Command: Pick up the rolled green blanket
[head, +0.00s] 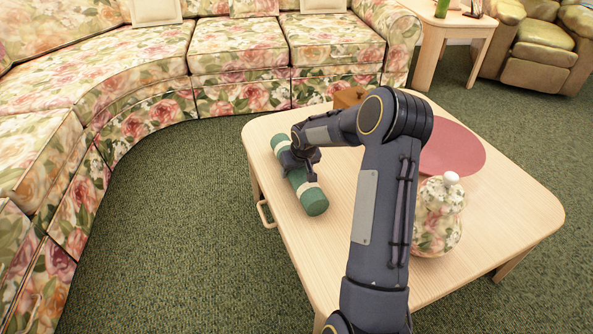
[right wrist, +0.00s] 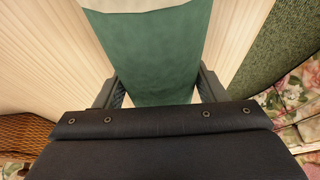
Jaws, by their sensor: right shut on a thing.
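The rolled green blanket (head: 313,198) lies along the left side of the wooden table, with pale bands around it. My right gripper (head: 299,168) is over its middle and shut on it, with the arm reaching in from the lower right. In the right wrist view the green blanket (right wrist: 150,50) fills the space between the two fingers (right wrist: 158,92), one on each side. A pale band shows at the top of that view. The blanket appears to rest on or very near the tabletop; I cannot tell if there is a gap. My left gripper is not in view.
The light wooden table (head: 300,250) also holds a floral lidded jar (head: 437,232), a red round plate (head: 455,150) and a brown box (head: 348,97), partly behind my arm. A floral sofa (head: 240,50) curves behind and left. Green carpet (head: 170,230) is clear at left.

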